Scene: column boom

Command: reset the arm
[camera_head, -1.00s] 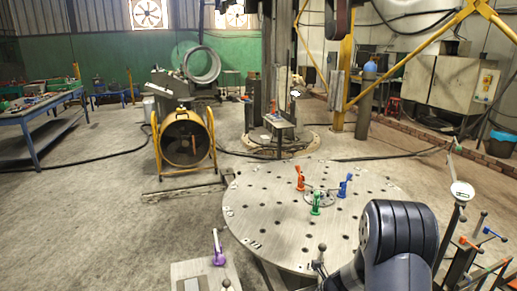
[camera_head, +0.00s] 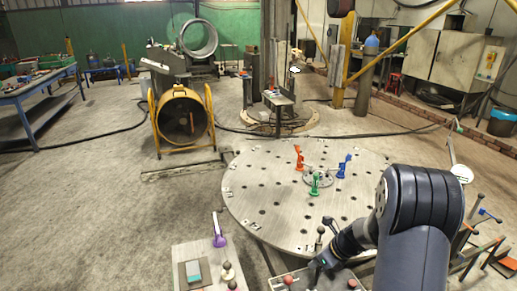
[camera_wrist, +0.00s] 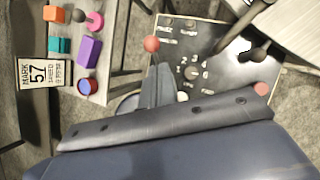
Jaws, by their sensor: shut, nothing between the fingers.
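My arm shows at the right of the head view as a thick dark blue link, with a thinner dark wrist reaching down and left from it. My gripper (camera_head: 318,266) is at the end of that wrist, small and dark, over or close to a control panel (camera_head: 306,287). It looks shut, with nothing seen in it. In the wrist view, a dark blue link of mine fills the bottom.
A round perforated table (camera_head: 262,205) carries orange (camera_head: 299,160), green (camera_head: 315,185) and blue (camera_head: 344,167) clamps. Levers and rods (camera_head: 487,240) stand right of my arm. Open floor (camera_head: 90,215) lies left.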

